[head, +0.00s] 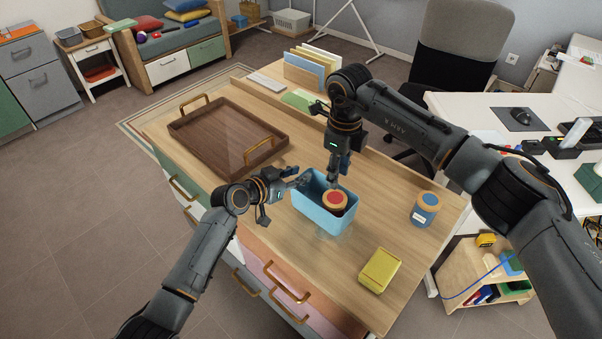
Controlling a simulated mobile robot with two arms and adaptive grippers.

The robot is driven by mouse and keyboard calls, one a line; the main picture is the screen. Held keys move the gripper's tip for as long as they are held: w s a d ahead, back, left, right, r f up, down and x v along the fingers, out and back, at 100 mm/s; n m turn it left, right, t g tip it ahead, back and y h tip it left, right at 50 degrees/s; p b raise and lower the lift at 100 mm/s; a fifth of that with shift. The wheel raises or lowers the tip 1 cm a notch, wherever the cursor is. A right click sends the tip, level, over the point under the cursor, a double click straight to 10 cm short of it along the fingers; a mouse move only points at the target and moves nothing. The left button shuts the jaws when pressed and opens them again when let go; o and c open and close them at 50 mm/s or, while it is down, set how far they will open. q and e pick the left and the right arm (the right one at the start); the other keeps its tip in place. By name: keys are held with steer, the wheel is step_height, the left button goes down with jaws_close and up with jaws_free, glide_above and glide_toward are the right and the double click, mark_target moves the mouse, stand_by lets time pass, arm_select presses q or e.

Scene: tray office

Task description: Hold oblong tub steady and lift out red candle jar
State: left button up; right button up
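The oblong tub (326,219) is light blue and stands on the wooden desk top near the middle of the head view. The red candle jar (335,198), with a red top and a tan rim, is inside the tub toward its right end. My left gripper (301,181) is at the tub's left end, by the rim; its fingers are small here, and I cannot tell whether they grip the wall. My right gripper (333,180) points down from above, just behind the jar at the tub's far side. Its fingertips are partly hidden, and contact with the jar is unclear.
A blue jar (425,209) stands right of the tub. A yellow box (380,270) lies near the front right edge. A brown wooden tray (208,157) with brass handles sits at the left.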

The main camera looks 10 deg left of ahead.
arm_select(q)
steer(key=shift+x, duration=1.1)
steer(key=shift+c, duration=0.5)
